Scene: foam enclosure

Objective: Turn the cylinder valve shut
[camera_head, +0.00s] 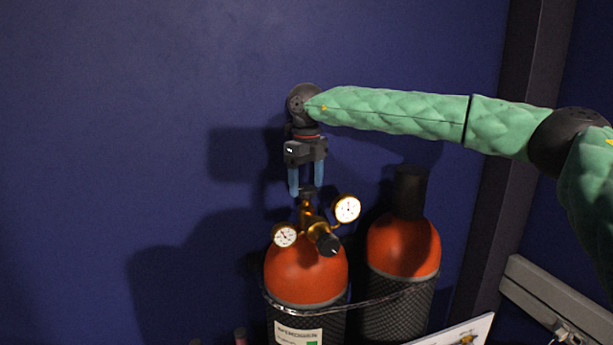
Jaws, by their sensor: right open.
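Two gas cylinders with orange shoulders and dark mesh-covered bodies stand by the blue wall. The left cylinder (305,275) carries a brass regulator with two round gauges and a black knob (329,245). The dark valve handwheel (307,192) sits on top of the brass stem. My right gripper (307,190) points straight down just above it, with blue fingers apart on either side of its top. Whether the fingers touch it cannot be told. My left gripper is out of the frame.
The right cylinder (403,247) has a black cap (410,192). A strap or chain (357,302) runs around both cylinders. A dark post (520,130) and a grey rail (550,296) stand at the right. The wall area at the left is clear.

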